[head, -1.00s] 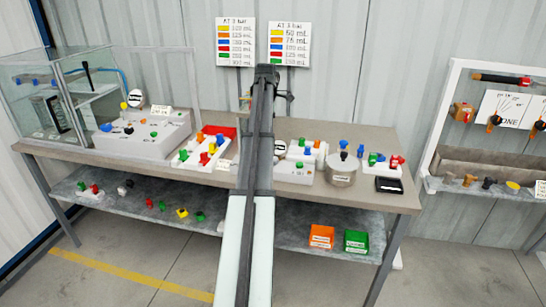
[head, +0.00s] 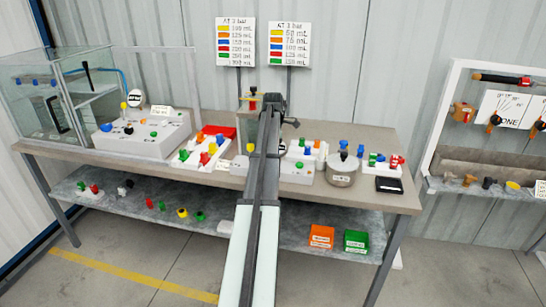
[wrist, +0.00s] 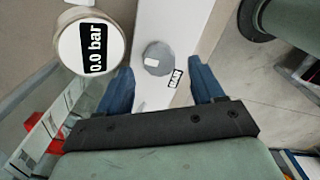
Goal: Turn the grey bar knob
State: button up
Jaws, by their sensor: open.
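The grey bar knob (wrist: 158,59) is a round grey disc with a small pale mark. My gripper (wrist: 162,68) is open, with one blue finger on each side of the knob in the wrist view. A gap shows between the knob and each finger. The height of the fingers above the panel is unclear. In the head view my arm hides the knob and my gripper.
A round gauge (wrist: 90,45) reading 0.0 bar stands close to the left finger. In the head view, a white panel with coloured knobs (head: 306,160) and a metal pot (head: 342,168) stand right of my arm. A red tray (head: 216,131) lies to the left.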

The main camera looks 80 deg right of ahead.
jog(key=shift+f, duration=1.15)
jog(key=c, duration=1.1)
